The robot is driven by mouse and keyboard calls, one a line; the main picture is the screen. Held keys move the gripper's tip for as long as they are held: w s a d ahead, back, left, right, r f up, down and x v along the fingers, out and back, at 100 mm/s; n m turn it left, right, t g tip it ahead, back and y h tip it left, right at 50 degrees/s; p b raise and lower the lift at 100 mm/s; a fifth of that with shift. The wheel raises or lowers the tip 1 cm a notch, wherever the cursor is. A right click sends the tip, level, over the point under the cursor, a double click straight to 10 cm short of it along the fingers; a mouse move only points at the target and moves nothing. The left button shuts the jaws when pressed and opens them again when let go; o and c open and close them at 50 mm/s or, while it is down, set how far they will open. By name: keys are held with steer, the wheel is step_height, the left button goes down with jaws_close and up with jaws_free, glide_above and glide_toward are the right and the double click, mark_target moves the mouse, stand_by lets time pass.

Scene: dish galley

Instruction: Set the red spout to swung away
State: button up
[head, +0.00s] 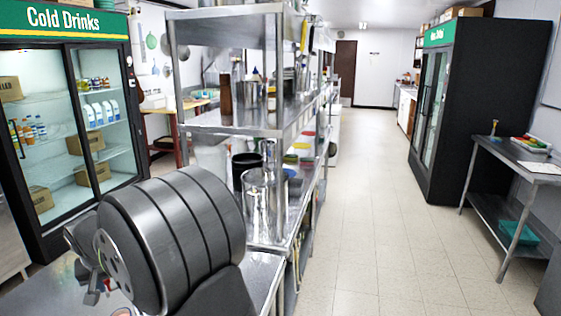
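No red spout can be made out for certain in the head view. A small red bit (107,285) shows at the lower left, beside small grey metal parts and over the steel counter (35,295). I cannot tell whether it belongs to a spout. A large grey banded part of my arm fills the lower left and hides much of the counter behind it. The grey parts at its left end (82,250) may be my gripper, but its fingers cannot be told apart. Whether it is open, shut or touching anything does not show.
A steel shelf rack (225,128) with pots and containers stands behind my arm. A glass-door drinks fridge (60,120) is at the left, a black fridge (480,110) at the right. A steel side table (510,158) stands at far right. The tiled aisle (370,220) is clear.

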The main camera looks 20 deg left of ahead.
steer(key=shift+s+r, duration=0.1)
steer(key=shift+r, duration=0.2)
jaws_close()
steer(key=s+d+r+n+t+y, duration=0.1)
steer(key=s+d+r+n+y, duration=0.2)
steer(key=s+r+n, duration=0.55)
steer(key=w+a+f+n, duration=0.2)
steer(key=w+a+f, duration=0.3)
steer(key=w+f, duration=0.2)
steer(key=shift+a+f, duration=0.25)
steer(key=shift+f, duration=0.95)
